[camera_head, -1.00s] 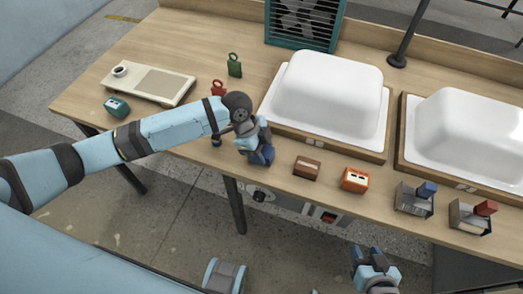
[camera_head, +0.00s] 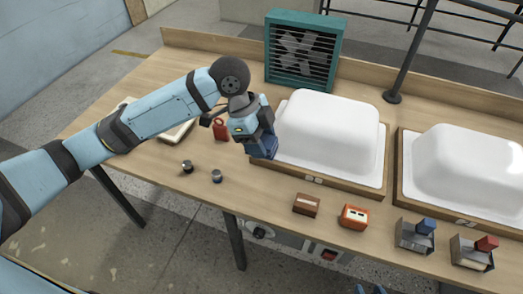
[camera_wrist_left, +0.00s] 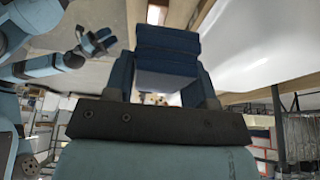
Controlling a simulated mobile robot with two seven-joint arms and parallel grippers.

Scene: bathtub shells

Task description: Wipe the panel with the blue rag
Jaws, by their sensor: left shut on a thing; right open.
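Two white bathtub shell panels stand on the workbench: the left shell (camera_head: 330,125) and the right shell (camera_head: 470,165). My left gripper (camera_head: 262,143) is at the left shell's near left corner, overlapping its rim in the head view. It is shut on a dark blue folded pad, seemingly the blue rag (camera_wrist_left: 168,48), which spans its fingers in the left wrist view. Whether the rag touches the shell is not clear. My right gripper (camera_wrist_left: 93,42) is open and empty in the left wrist view, away from the bench; only its top shows at the head view's bottom edge.
Brown (camera_head: 306,204) and orange (camera_head: 354,217) boxes and two grey holders, with blue (camera_head: 426,226) and red (camera_head: 487,243) tops, line the front edge. A red padlock (camera_head: 221,129) and two dark knobs (camera_head: 187,166) lie left. A teal fan box (camera_head: 303,50) stands behind.

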